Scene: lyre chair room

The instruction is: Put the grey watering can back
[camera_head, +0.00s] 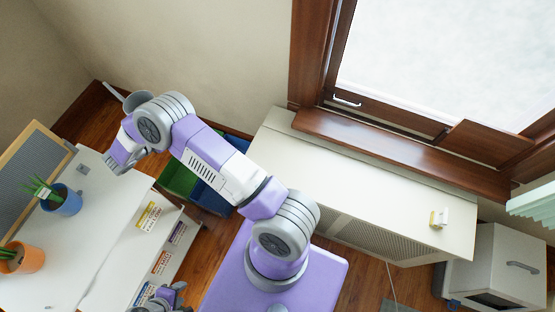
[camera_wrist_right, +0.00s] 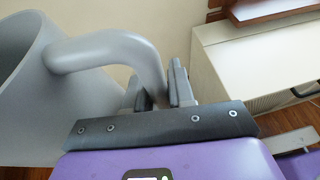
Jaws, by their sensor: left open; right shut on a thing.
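The grey watering can (camera_wrist_right: 48,75) fills the left of the right wrist view, its thick curved handle rising toward my gripper. My right gripper (camera_wrist_right: 163,88) is shut on that handle. In the head view the can (camera_head: 137,99) shows only in part behind my right arm, with its thin spout pointing up and left, near the wall corner. My right gripper's fingers are hidden there by the arm. My left gripper (camera_head: 166,298) is at the bottom edge, open and empty, beside the white shelf unit.
A white table (camera_head: 98,225) at left holds a blue pot (camera_head: 68,203) and an orange pot (camera_head: 28,260) with plants. A green bin (camera_head: 178,181) and a blue bin (camera_head: 212,198) stand on the floor. A radiator cover (camera_head: 350,180) under the window has a mostly clear top.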

